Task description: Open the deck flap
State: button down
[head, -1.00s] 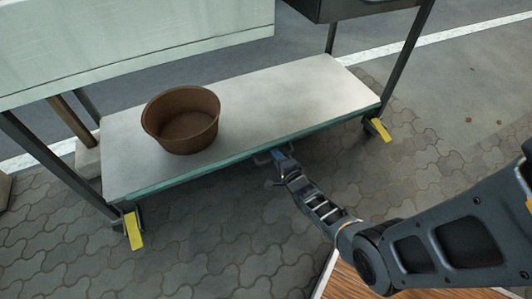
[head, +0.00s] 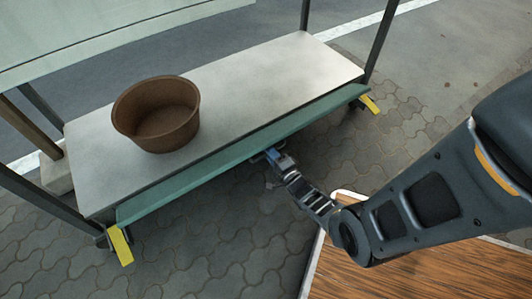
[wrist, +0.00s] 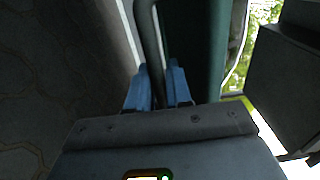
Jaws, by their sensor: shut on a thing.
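The deck flap (head: 225,163) is a long green panel along the front edge of the grey deck (head: 270,78). In the head view it is tilted outward from the deck edge, with a narrow dark gap behind it. In the wrist view its green face (wrist: 190,45) is close beyond my fingers. My gripper (head: 275,157) is at the front of the flap, near the middle of its length. Its blue fingers (wrist: 158,88) are shut on a grey bar handle (wrist: 149,40) on the flap.
A brown round pot (head: 157,115) stands on the deck's left half, empty inside. Dark legs with yellow-tabbed casters (head: 121,246) stand at the deck's ends. A wooden surface (head: 410,270) is at the lower right. Paving (head: 215,245) in front of the flap is clear.

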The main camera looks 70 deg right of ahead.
dwell(0.4)
jog(key=c, duration=1.2)
grip_release()
jog(key=shift+c, duration=0.2)
